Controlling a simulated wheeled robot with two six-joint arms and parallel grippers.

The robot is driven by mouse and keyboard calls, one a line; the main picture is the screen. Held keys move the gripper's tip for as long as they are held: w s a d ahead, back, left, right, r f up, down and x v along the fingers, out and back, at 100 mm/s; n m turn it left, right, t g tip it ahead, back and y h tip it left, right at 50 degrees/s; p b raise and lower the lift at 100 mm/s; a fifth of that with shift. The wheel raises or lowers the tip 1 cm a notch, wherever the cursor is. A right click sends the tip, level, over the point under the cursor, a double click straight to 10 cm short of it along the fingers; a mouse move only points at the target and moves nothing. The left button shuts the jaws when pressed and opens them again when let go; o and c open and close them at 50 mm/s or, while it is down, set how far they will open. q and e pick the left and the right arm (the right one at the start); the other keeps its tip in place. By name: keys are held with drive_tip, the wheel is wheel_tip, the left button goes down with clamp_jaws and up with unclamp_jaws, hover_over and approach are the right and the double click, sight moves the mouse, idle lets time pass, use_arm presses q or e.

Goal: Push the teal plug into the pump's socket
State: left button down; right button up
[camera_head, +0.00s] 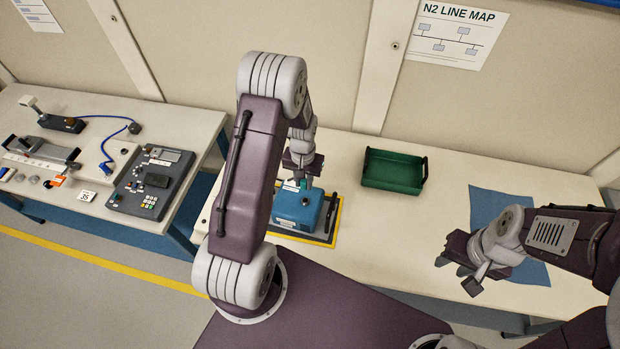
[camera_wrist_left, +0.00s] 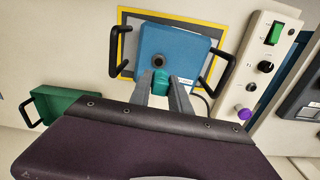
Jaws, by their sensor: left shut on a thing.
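The blue pump (camera_head: 298,210) stands on a dark mat with a yellow border, below my left arm. In the left wrist view the pump (camera_wrist_left: 182,48) shows its top, with a dark round socket (camera_wrist_left: 157,60) and a black handle on each side. My left gripper (camera_head: 303,183) is over the pump, partly hidden by my arm. Its two fingers are shut on the teal plug (camera_wrist_left: 160,82). The plug appears just below the socket in that view and apart from it; its height above the pump is unclear.
A green tray (camera_head: 394,172) with black handles stands right of the pump. A blue cloth (camera_head: 500,215) lies at the right. A panel (camera_wrist_left: 262,70) with a green switch and knobs lies beside the pump. A second bench (camera_head: 70,115) at the left holds instruments.

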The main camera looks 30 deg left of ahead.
use_arm(q)
drive_tip(key=shift+w+d+f, duration=0.1)
drive_tip(key=shift+d, duration=0.15)
drive_tip(key=shift+f+b, duration=0.2)
drive_tip(key=shift+b, duration=0.1)
drive_tip(key=b, duration=0.5)
hover_over(305, 200)
wheel_tip(305, 200, down, 6)
drive_tip(key=shift+f, duration=0.15)
drive_tip(key=shift+f+b, duration=0.55)
idle(0.3)
drive_tip(key=c, duration=1.1)
unclamp_jaws()
wheel_tip(305, 200, up, 9)
drive_tip(key=shift+r+b, duration=0.1)
drive_tip(key=shift+b, duration=0.65)
